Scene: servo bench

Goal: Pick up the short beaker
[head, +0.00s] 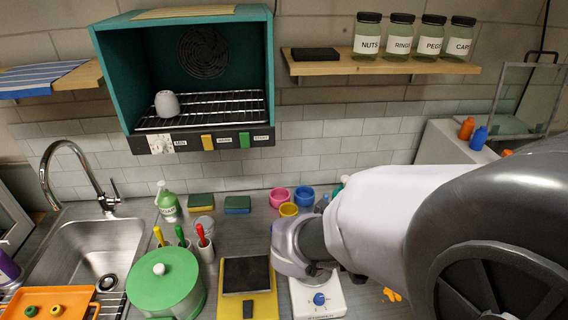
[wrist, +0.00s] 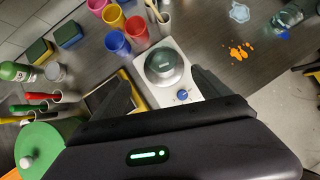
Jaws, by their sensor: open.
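A round, clear grey-green vessel (wrist: 164,64) stands on the white hotplate (wrist: 185,98) in the wrist view. It looks like the short beaker, seen from above, though its outline blends with the dark round plate. My gripper (wrist: 163,86) is open and empty, with its two dark fingers spread to the left and right of the hotplate. The vessel shows between and beyond the fingertips, and I see no contact. In the head view the hotplate (head: 318,301) shows, but my arm hides the vessel and the fingertips.
A yellow scale (head: 262,302) and a green pot (head: 166,285) stand left of the hotplate. Colored cups (wrist: 137,29) crowd just behind it. An orange spill (wrist: 241,51), a pale puddle (wrist: 239,12) and a glass bottle (wrist: 287,17) lie right. Bench between is clear.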

